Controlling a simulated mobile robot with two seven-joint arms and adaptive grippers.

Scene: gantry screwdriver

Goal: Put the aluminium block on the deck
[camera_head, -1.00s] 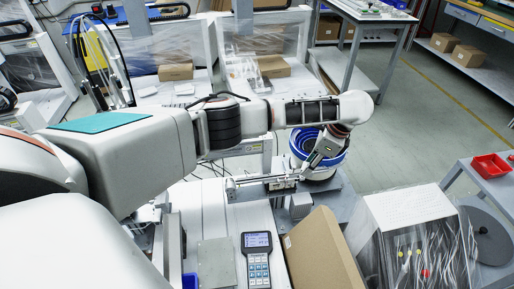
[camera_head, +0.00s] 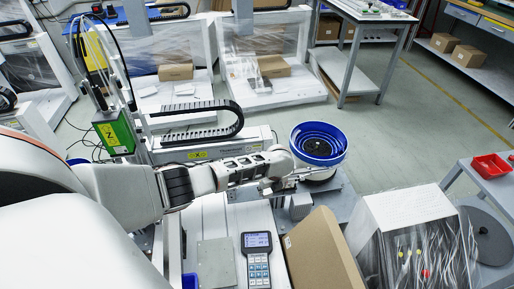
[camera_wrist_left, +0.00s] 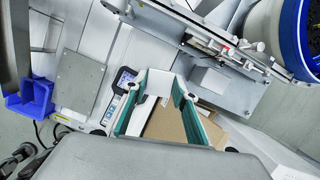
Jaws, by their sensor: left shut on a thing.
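My left gripper (camera_head: 268,188) reaches in over the white bench, short of the blue bowl feeder. In the left wrist view its teal-lined fingers (camera_wrist_left: 165,85) stand apart with a pale piece between their tips. I take this piece to be the aluminium block (camera_wrist_left: 160,83); its outline is hard to tell from the bench behind. A flat grey plate (camera_head: 215,262), perhaps the deck, lies at the front of the bench. It also shows in the left wrist view (camera_wrist_left: 80,82), left of the fingers. My right gripper is not in view.
A handheld controller (camera_head: 257,258) and a brown cardboard box (camera_head: 322,250) lie right of the plate. A blue bin (camera_wrist_left: 32,98) is at its other side. The blue bowl feeder (camera_head: 318,143) and a cable chain (camera_head: 200,118) stand behind the arm.

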